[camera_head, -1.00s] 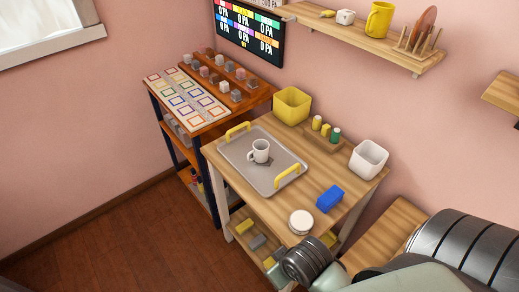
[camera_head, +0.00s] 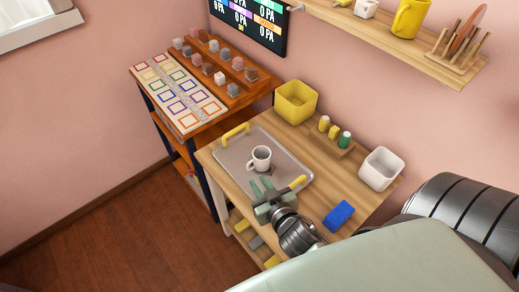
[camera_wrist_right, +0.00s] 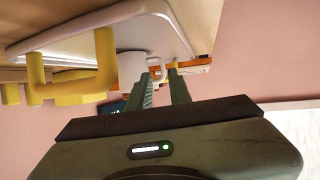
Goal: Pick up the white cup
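The white cup (camera_head: 260,157) stands upright on the grey tray (camera_head: 232,165) with yellow handles, on the wooden table. My left gripper is not in view.
A yellow bin (camera_head: 295,101), small bottles in a wooden rack (camera_head: 325,138), a white container (camera_head: 381,169) and a blue block (camera_head: 339,215) stand on the table. The near yellow tray handle (camera_head: 298,183) is close beside my right gripper. A shelf (camera_head: 400,45) hangs above.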

